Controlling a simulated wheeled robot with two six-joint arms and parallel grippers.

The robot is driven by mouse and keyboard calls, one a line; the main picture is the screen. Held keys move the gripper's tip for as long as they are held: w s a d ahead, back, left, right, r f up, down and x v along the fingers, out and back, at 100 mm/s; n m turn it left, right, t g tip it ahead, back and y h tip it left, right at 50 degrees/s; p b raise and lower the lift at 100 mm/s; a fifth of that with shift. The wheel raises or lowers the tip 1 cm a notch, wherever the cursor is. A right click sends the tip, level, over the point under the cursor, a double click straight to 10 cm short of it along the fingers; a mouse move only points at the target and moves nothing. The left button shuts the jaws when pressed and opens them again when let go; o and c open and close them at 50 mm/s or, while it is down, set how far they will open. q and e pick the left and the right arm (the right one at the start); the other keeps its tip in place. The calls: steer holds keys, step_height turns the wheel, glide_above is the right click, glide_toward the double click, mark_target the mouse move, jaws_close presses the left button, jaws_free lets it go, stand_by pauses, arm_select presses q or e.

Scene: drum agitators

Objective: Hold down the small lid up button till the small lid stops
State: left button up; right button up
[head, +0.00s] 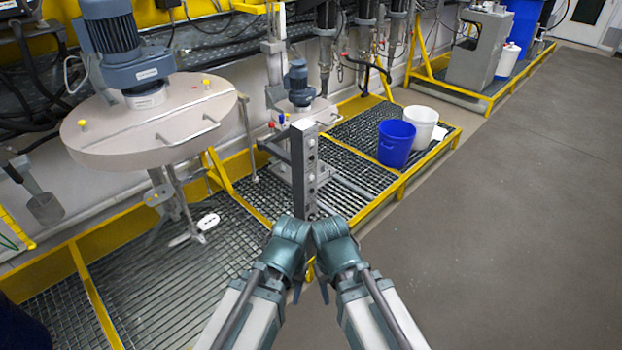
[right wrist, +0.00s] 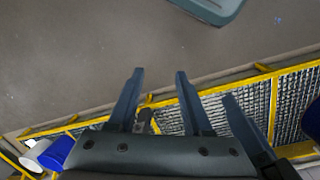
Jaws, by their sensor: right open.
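The small lid (head: 305,108) is a pale round plate under a blue motor (head: 298,78), on a stand behind the button post. The grey upright button post (head: 311,160) carries several small round buttons on its narrow face; I cannot tell which is the small lid up button. My right gripper (head: 324,291) is below and in front of the post, mostly hidden by its wrist. In the right wrist view its two fingers (right wrist: 159,73) are apart with nothing between them. My left gripper (head: 297,292) is close beside it, mostly hidden; its jaws cannot be judged.
A large round lid (head: 150,125) with a big blue motor hangs at the left. A blue bucket (head: 396,143) and a white bucket (head: 421,124) stand on the yellow-edged grating (head: 345,190) right of the post. The grey floor (head: 500,220) at the right is clear.

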jaws_close()
stand_by(1.5)
